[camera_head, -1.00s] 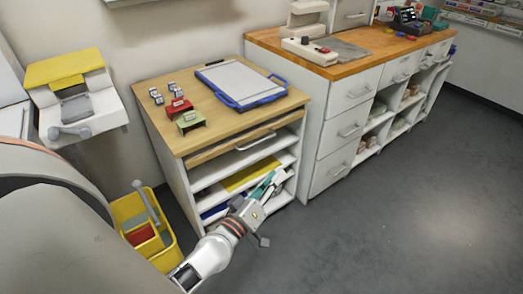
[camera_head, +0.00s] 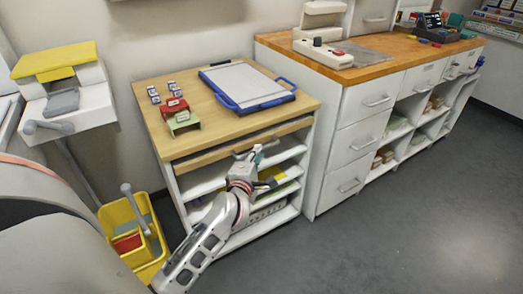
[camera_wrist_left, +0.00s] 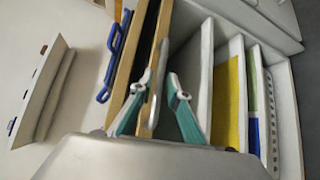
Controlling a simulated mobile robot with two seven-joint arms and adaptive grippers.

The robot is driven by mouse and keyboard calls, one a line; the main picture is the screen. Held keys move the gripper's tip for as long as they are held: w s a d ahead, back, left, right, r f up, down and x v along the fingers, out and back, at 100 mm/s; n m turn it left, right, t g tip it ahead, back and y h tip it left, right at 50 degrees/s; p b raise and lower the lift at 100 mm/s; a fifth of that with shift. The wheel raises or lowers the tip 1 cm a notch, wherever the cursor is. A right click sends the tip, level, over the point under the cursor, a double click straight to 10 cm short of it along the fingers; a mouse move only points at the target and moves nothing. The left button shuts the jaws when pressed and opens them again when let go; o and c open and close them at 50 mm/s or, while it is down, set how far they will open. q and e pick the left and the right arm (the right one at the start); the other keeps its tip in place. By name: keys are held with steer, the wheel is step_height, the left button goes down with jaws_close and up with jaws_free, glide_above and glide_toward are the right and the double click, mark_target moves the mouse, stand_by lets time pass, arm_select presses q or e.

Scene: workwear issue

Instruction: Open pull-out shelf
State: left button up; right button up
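The pull-out shelf (camera_head: 205,159) is a wooden board just under the top of the low cabinet, with a metal bar handle (camera_head: 240,153) on its front. It looks pushed in. In the left wrist view the shelf front (camera_wrist_left: 163,22) runs up the picture, with the handle (camera_wrist_left: 158,72) in front of it. My left gripper (camera_head: 257,155) is at the handle. Its teal fingers (camera_wrist_left: 160,80) are apart, one on each side of the bar as seen there; I cannot tell whether they touch it. My right gripper is not in view.
On the cabinet top lie a blue-framed clipboard (camera_head: 246,85), small red and green stands (camera_head: 178,113) and several small blocks. Open shelves lie below. A yellow bucket (camera_head: 130,230) stands left, a white drawer unit (camera_head: 350,135) right. The floor in front is clear.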

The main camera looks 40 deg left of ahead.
arm_select(q)
steer(key=x, duration=0.3)
steer(key=shift+w+f+b, duration=0.15)
steer(key=shift+f+b, duration=0.05)
steer(key=shift+b, duration=0.1)
steer(key=shift+w+a+r, duration=0.1)
steer(key=shift+w+a, duration=0.1)
steer(key=shift+w, duration=0.15)
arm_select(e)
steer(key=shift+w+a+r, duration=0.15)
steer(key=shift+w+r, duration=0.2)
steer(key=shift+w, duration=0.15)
arm_select(q)
steer(key=shift+c, duration=0.3)
jaws_close()
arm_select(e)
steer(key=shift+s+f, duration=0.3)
arm_select(q)
steer(key=shift+s+d, duration=0.1)
steer(key=shift+d, duration=0.05)
